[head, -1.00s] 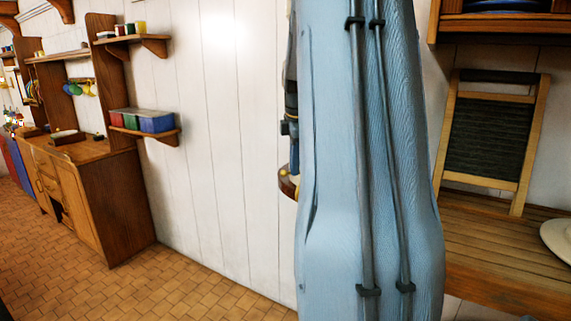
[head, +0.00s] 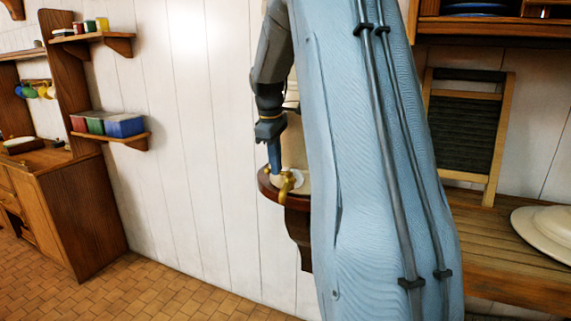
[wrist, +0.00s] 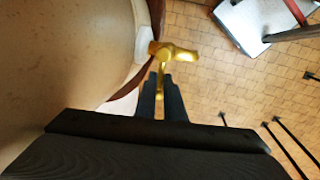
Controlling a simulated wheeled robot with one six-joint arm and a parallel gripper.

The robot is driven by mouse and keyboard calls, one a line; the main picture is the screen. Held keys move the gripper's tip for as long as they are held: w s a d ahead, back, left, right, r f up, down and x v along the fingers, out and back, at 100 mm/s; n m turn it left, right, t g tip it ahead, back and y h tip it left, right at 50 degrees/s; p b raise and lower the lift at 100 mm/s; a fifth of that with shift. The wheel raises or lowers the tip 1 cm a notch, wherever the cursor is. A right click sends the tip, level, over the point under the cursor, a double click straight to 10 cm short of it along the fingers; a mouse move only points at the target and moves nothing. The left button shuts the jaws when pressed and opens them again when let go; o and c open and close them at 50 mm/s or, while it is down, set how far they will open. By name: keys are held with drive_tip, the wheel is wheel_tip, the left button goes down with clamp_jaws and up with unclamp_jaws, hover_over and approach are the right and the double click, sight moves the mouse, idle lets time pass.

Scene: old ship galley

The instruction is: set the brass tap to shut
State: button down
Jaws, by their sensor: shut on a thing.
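The brass tap (head: 287,185) sticks out at the foot of a pale vessel (head: 301,178) on a small wooden wall shelf, partly hidden by my arm. In the wrist view the tap (wrist: 174,53) shows its golden body, with a thin lever running down between my fingers. My gripper (head: 274,172) comes down from above at the tap. In the wrist view my gripper (wrist: 160,88) is shut on the tap's lever. The exact angle of the lever is hard to tell.
The round wooden shelf (head: 268,188) sits under the vessel, close to my gripper. The curved vessel wall (wrist: 65,60) fills the left of the wrist view. A wooden counter (head: 525,275) with a washboard (head: 465,125) and pale dish (head: 545,230) stands right. Tiled floor (head: 185,285) is clear.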

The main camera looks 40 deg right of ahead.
drive_tip(key=shift+w+d+m, duration=0.1)
drive_tip(key=shift+m, duration=0.2)
idle(0.4)
drive_tip(key=c, duration=1.8)
unclamp_jaws()
drive_tip(key=shift+c, duration=0.2)
wheel_tip(320, 180, up, 8)
drive_tip(key=a+b, duration=0.1)
drive_tip(key=b, duration=0.1)
drive_tip(key=shift+s+a+f, duration=0.15)
drive_tip(key=shift+s, duration=0.2)
